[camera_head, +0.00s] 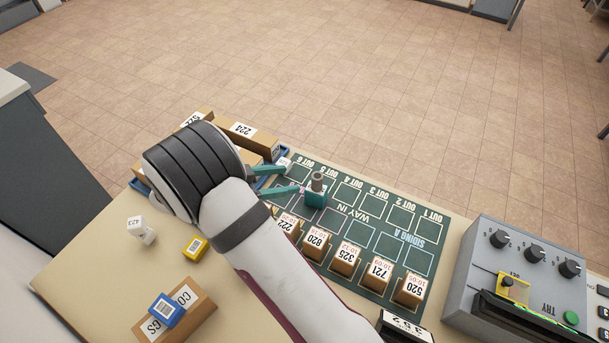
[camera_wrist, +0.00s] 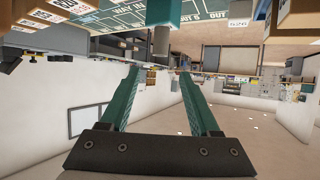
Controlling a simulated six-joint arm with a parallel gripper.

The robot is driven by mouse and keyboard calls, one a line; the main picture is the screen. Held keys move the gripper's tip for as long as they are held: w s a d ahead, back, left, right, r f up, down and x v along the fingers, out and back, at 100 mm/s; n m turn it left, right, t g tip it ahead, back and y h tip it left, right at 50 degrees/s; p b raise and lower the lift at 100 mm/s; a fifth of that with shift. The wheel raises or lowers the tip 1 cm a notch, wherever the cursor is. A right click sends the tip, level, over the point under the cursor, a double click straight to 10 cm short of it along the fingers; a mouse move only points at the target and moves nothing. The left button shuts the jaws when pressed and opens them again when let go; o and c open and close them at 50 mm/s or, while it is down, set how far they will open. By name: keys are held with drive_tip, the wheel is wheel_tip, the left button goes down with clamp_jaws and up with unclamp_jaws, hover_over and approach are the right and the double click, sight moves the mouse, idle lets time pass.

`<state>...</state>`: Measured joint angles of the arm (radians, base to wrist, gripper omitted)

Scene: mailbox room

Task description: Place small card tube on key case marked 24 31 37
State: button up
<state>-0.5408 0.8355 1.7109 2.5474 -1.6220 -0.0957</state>
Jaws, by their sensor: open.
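A small grey-brown tube (camera_head: 317,181) stands upright on a teal block (camera_head: 316,199) on the green board. It appears to rest on the block's top. The tube (camera_wrist: 161,42) and the teal block (camera_wrist: 160,14) also show, upside down, in the wrist view. The block could be the key case, but I cannot read 24 31 37 on it. My gripper (camera_head: 299,178) has its two teal fingers spread, level with the tube and just left of it. In the wrist view my gripper (camera_wrist: 160,72) has nothing between its fingers.
The green board (camera_head: 384,241) has marked squares and a row of numbered brown blocks (camera_head: 346,258) in front. A grey control box (camera_head: 528,270) stands right. Brown boxes (camera_head: 249,140) lie behind my arm. White, yellow and blue blocks (camera_head: 166,310) are at left.

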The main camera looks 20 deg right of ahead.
drive_tip(key=w+a+r+t+y, duration=0.3)
drive_tip(key=w+r+t+y, duration=0.3)
drive_tip(key=w+r, duration=0.2)
drive_tip(key=s+a+r+n+t+y, duration=0.1)
drive_tip(key=s+a+r+n+y, duration=0.3)
drive_tip(key=a+r+n+y, duration=0.4)
drive_tip(key=s+d+f+g, duration=0.2)
drive_tip(key=s+d+g, duration=0.1)
drive_tip(key=s, duration=0.7)
drive_tip(key=s+d+f+n+g, duration=0.1)
drive_tip(key=s+d+f+g, duration=0.1)
drive_tip(key=s, duration=0.9)
drive_tip(key=s+d+f+g, duration=0.2)
drive_tip(key=s+d+g, duration=0.2)
drive_tip(key=s, duration=0.7)
drive_tip(key=shift+s+d+f+n+g, duration=0.3)
drive_tip(key=shift+d+f+g, duration=0.1)
drive_tip(key=shift+g, duration=0.2)
